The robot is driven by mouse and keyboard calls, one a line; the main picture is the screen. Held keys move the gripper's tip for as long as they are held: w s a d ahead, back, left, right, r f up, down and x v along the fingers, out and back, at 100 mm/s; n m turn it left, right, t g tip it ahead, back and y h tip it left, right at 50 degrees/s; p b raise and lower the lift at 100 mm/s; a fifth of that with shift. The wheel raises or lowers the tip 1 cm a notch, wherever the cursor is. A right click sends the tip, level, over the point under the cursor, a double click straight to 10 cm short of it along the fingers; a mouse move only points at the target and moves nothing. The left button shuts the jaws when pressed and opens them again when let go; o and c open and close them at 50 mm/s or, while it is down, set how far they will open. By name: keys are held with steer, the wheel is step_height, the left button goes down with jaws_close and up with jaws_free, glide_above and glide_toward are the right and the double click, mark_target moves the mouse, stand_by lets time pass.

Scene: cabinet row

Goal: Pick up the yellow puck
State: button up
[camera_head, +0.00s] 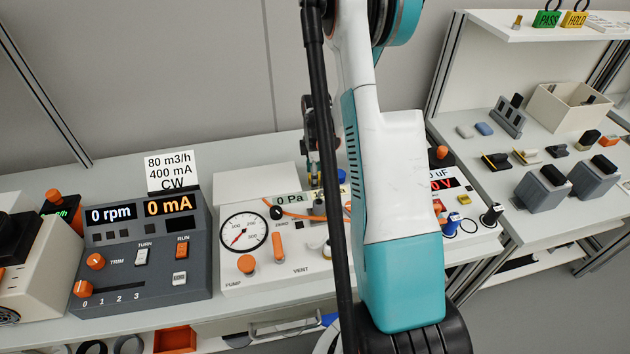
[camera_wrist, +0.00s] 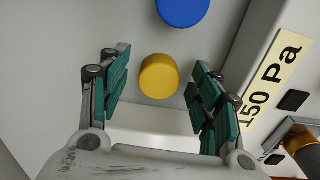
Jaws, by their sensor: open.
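The yellow puck (camera_wrist: 159,76) is a short round piece on a pale surface in the wrist view. My gripper (camera_wrist: 160,82) is open, with its green-padded fingers on the left and right of the puck. There is a gap on both sides, and I see no contact. I cannot tell from this angle how far the fingertips are above the surface. In the head view my gripper (camera_head: 320,165) is small and partly behind my arm, and I cannot make out the puck clearly there.
A blue puck (camera_wrist: 182,10) lies just beyond the yellow one. A panel with a "150 Pa" label (camera_wrist: 274,82) rises close on the right. In the head view a gauge panel (camera_head: 243,234) and a grey control box (camera_head: 140,262) stand on the bench.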

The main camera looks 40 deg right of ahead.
steer(key=c, duration=1.1)
steer(key=shift+r, duration=0.1)
steer(key=shift+c, duration=0.2)
